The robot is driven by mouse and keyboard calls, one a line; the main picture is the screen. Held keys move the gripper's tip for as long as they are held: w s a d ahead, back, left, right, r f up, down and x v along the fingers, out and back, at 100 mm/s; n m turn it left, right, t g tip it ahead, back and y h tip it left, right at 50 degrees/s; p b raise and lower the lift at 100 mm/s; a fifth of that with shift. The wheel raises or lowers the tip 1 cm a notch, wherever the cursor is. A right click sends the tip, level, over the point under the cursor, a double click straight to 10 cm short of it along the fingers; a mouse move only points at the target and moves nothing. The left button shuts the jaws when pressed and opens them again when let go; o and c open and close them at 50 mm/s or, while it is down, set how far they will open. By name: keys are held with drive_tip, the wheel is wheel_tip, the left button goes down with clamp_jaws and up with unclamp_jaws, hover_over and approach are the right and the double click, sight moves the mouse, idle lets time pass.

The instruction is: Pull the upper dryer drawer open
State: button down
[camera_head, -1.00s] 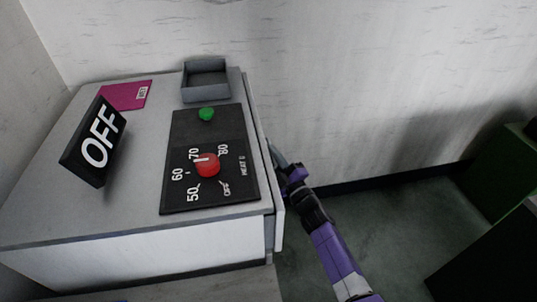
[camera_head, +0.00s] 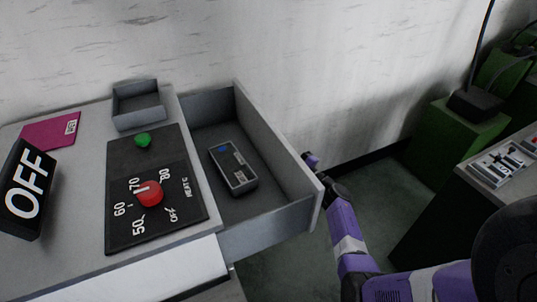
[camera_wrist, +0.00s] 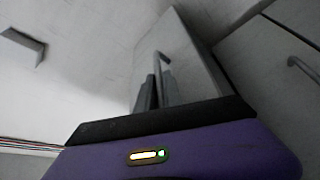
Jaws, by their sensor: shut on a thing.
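The upper dryer drawer (camera_head: 270,231) stands pulled out from the grey dryer (camera_head: 75,262) in the head view. A dark grey case with a blue mark (camera_head: 233,170) lies on the drawer floor. My gripper (camera_head: 308,160) is at the outer side of the drawer front (camera_head: 316,205), mostly hidden behind it. In the wrist view the gripper fingers (camera_wrist: 155,92) are closed around the drawer's bar handle (camera_wrist: 162,65), in front of the drawer face (camera_wrist: 190,62).
On the dryer top are a black control panel with a red knob (camera_head: 149,194), a green button (camera_head: 142,139), a small grey tray (camera_head: 137,105), an OFF sign (camera_head: 28,190) and a magenta card (camera_head: 50,131). Green blocks (camera_head: 447,140) and a dark bench stand at the right. Floor lies between.

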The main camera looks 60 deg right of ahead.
drive_tip(key=shift+s+d+f, duration=0.1)
drive_tip(key=shift+s+d, duration=0.2)
drive_tip(key=shift+d, duration=0.05)
drive_tip(key=c, duration=1.8)
unclamp_jaws()
drive_tip(key=shift+o, duration=0.2)
drive_tip(key=v, duration=0.7)
drive_tip(key=shift+s+b, duration=0.4)
drive_tip(key=shift+b, duration=0.05)
drive_tip(key=shift+a, duration=0.1)
